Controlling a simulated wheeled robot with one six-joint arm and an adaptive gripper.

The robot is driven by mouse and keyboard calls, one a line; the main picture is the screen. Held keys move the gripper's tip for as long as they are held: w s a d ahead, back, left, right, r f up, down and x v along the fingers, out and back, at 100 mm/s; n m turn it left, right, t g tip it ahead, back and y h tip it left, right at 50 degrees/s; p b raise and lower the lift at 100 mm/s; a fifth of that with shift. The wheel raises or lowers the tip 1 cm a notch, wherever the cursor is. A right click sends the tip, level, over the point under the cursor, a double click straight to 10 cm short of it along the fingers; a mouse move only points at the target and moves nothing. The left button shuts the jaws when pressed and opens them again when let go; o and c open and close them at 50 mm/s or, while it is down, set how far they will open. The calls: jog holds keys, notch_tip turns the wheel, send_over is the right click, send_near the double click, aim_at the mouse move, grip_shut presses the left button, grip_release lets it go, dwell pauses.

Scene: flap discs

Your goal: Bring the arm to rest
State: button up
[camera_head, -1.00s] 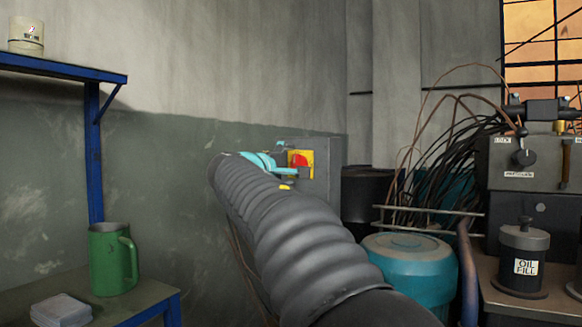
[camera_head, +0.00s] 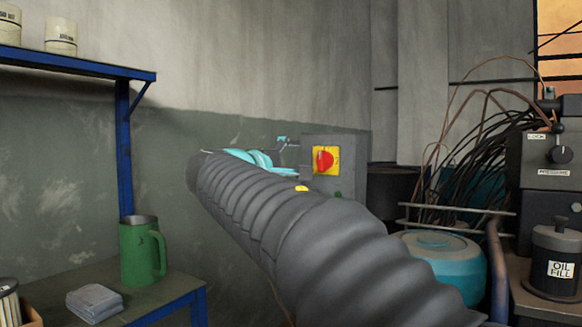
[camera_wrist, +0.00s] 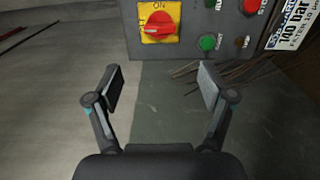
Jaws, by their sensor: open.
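My gripper (camera_wrist: 160,90) shows in the wrist view with its two fingers spread wide and nothing between them. Beyond the fingertips is a grey control box with a red rotary switch (camera_wrist: 159,25) on a yellow plate, a green button (camera_wrist: 207,42) and a red button (camera_wrist: 251,6). In the head view my ribbed grey arm reaches toward the box (camera_head: 348,150) on the wall, and the red switch (camera_head: 324,160) is clear of the arm. The gripper fingers are mostly hidden behind the arm there.
A blue shelf (camera_head: 70,63) and a bench with a green mug (camera_head: 140,252) and grey pads (camera_head: 94,302) stand at left. A teal drum (camera_head: 440,262), loose cables (camera_head: 465,150) and an oil fill can (camera_head: 555,262) are at right.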

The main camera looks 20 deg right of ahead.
jog(key=s+a+f+g+y, duration=0.1)
jog(key=f+y, duration=0.1)
jog(key=f, duration=0.5)
jog(key=s+a+f+m+g+y, duration=0.1)
jog(key=s+a+f+y, duration=0.15)
jog(key=f, duration=0.45)
jog(key=s+f+g+y, duration=0.1)
jog(key=f+y, duration=0.1)
jog(key=f, duration=0.5)
jog(key=s+a+f+m+y+p, duration=0.1)
jog(key=s+f, duration=0.3)
jog(key=s, duration=0.4)
jog(key=s+a+f+m+g+y+p, duration=0.1)
jog(key=s+a+f+m+y+p, duration=0.1)
jog(key=s, duration=0.7)
jog(key=s+a+f+m+g+y+p, duration=0.1)
jog(key=s+a+f+m+y, duration=0.1)
jog(key=s+f, duration=0.6)
jog(key=shift+s+m+y+p, duration=0.15)
jog(key=shift+m+y+p, duration=0.25)
jog(key=shift+m+y, duration=0.75)
